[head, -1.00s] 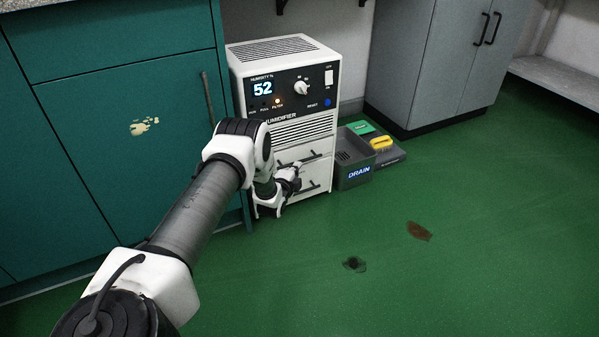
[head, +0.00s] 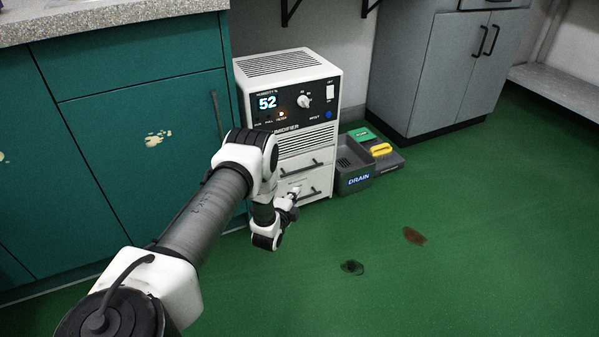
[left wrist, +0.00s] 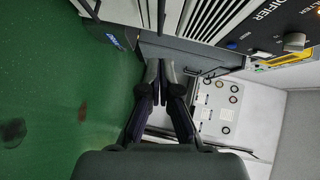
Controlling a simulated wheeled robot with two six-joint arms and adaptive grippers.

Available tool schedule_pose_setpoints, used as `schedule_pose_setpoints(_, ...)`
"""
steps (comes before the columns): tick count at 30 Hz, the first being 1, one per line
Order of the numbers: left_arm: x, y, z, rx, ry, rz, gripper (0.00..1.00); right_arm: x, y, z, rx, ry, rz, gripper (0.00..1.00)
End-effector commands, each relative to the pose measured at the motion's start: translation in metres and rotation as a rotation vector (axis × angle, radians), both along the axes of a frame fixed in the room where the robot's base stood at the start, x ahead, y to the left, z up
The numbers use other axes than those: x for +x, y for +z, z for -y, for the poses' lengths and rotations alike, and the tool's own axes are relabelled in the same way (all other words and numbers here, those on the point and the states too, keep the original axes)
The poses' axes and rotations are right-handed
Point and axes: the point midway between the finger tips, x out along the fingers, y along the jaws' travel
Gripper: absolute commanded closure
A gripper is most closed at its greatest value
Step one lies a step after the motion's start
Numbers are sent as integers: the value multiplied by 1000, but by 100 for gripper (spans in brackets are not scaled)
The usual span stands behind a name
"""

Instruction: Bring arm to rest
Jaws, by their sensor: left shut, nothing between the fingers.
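My left arm reaches in from the lower left in the head view. Its gripper (head: 296,193) is small there and partly hidden by my wrist, in front of the lower drawer (head: 312,186) of the white humidifier (head: 290,66). In the left wrist view the two fingers (left wrist: 160,72) are together and hold nothing. The humidifier's panel also shows at the right of that view (left wrist: 262,35). Its display reads 52 and both drawers look closed. Whether the fingers touch the drawer front I cannot tell. My right gripper is not in view.
A grey DRAIN tray (head: 358,181) stands right of the humidifier, beside a tray holding a yellow-handled item (head: 381,149). Teal cabinets (head: 150,120) are at the left and a grey cabinet (head: 430,75) at the back. Dark (head: 352,267) and brown (head: 414,236) stains mark the otherwise clear green floor.

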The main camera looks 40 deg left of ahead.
Motion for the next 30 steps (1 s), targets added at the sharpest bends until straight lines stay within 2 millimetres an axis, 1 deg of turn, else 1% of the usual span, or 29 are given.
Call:
schedule_pose_setpoints(1, -8, 4, 4, -1, -1, -3, 100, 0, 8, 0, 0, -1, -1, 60)
schedule_pose_setpoints(3, -14, 3, 6, 0, -2, -3, 100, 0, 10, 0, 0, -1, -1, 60)
schedule_pose_setpoints(6, -18, 2, 8, -1, -1, -2, 100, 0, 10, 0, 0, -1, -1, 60)
schedule_pose_setpoints(13, -17, 2, 8, 0, -3, 1, 100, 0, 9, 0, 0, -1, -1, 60)
schedule_pose_setpoints(14, -16, 5, 9, 0, -3, 4, 100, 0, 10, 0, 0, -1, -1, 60)
schedule_pose_setpoints(16, -5, 14, 18, -1, -20, 20, 100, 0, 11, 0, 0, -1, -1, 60)
schedule_pose_setpoints(17, 2, 20, 26, -2, -34, 29, 100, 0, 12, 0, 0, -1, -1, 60)
schedule_pose_setpoints(18, 11, 27, 44, -9, -63, 32, 100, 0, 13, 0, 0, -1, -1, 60)
schedule_pose_setpoints(19, 15, 31, 64, -21, -90, 23, 100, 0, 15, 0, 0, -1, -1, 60)
schedule_pose_setpoints(20, 15, 32, 87, -38, -119, 0, 100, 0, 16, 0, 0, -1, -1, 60)
schedule_pose_setpoints(21, 9, 28, 120, -75, -156, -56, 100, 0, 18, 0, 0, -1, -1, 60)
schedule_pose_setpoints(23, -13, 15, 169, -190, -194, -175, 100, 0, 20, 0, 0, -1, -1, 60)
schedule_pose_setpoints(24, -35, 5, 196, -288, -198, -264, 100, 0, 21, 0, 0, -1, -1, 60)
schedule_pose_setpoints(25, -55, -2, 214, -364, -189, -334, 100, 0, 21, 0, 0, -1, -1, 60)
schedule_pose_setpoints(26, -76, -9, 230, -440, -170, -405, 100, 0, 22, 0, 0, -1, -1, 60)
schedule_pose_setpoints(27, -106, -17, 247, -537, -129, -496, 100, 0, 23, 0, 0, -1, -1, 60)
schedule_pose_setpoints(29, -152, -25, 265, -665, -43, -622, 100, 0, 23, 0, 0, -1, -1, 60)
schedule_pose_setpoints(30, -180, -28, 272, -738, 25, -693, 100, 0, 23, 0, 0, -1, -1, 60)
